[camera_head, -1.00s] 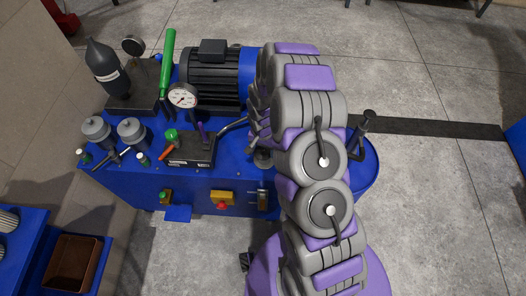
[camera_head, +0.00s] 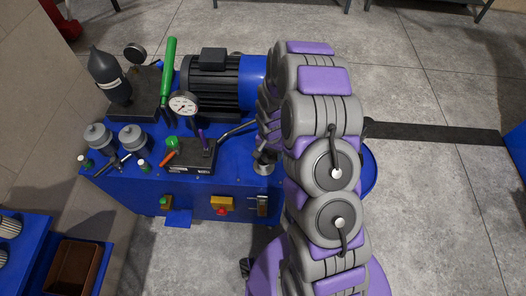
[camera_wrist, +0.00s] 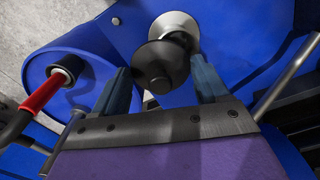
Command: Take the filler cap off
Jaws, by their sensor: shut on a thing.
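The filler cap (camera_wrist: 160,68) is a dark round knob between my gripper's two fingers in the wrist view. My gripper (camera_wrist: 160,80) is shut on it, with one finger on each side. A shiny round metal flange (camera_wrist: 174,24) shows just beyond the cap. In the head view a pale round fitting (camera_head: 264,167) shows at the blue unit's front edge, beside my arm. My arm hides most of the gripper and the cap there. I cannot tell whether the cap is apart from its seat.
The blue press unit (camera_head: 110,190) carries a motor (camera_head: 213,75), a pressure gauge (camera_head: 182,104), a green lever (camera_head: 168,70) and a valve block (camera_head: 190,157). A red-handled lever (camera_wrist: 42,93) stands left of my gripper in the wrist view.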

